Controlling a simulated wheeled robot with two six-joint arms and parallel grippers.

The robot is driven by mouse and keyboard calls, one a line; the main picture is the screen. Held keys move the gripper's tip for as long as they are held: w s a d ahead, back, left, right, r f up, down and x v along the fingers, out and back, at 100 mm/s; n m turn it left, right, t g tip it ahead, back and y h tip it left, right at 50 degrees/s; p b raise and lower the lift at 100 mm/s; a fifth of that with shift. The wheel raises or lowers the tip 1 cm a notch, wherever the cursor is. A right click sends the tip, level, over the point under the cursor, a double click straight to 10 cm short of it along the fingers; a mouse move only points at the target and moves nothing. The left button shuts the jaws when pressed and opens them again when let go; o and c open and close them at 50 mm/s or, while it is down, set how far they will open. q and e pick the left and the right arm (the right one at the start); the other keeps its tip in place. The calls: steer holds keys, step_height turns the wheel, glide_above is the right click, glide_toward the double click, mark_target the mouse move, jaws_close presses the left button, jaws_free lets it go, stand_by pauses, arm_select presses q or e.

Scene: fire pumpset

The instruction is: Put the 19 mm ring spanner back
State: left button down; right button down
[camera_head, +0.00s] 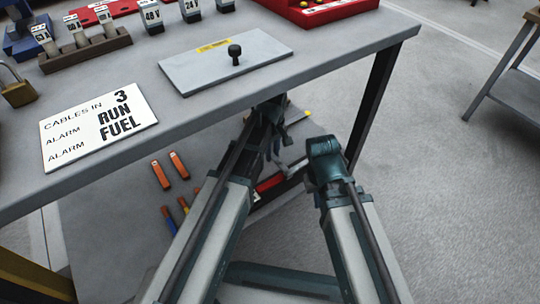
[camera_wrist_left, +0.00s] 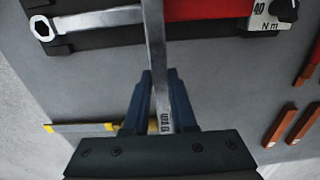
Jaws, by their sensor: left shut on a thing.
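In the left wrist view the silver spanner (camera_wrist_left: 156,60) stands lengthwise between the blue fingers of my left gripper (camera_wrist_left: 160,100). Its shank carries a marking that seems to read 19 mm. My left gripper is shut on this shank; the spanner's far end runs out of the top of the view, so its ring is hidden. In the head view my left arm reaches down under the table edge, with its gripper (camera_head: 280,150) small and partly covered. My right arm ends in a dark joint at the centre right; its fingers do not show.
A red-handled tool (camera_wrist_left: 205,10) marked 40 N m lies across a black holder, its silver ring end at left. Orange pieces (camera_head: 179,165) lie on the lower surface. The grey table (camera_head: 350,45) overhangs, with a dark leg (camera_head: 375,100) at right.

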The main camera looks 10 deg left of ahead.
mark_target(273, 155)
arm_select(q)
steer(key=shift+f+b, duration=0.6)
steer(key=c, duration=0.7)
jaws_free()
steer(key=shift+r, duration=0.1)
steer(key=shift+c, duration=0.2)
steer(key=shift+r, duration=0.1)
step_height(273, 155, up, 13)
steer(key=p, duration=1.3)
steer(key=s+d+m+y, duration=0.1)
steer(key=s+d+m, duration=0.3)
steer(key=s+m, duration=0.9)
steer(key=s, duration=0.2)
steer(key=shift+s, duration=0.3)
steer(key=shift+d, duration=0.1)
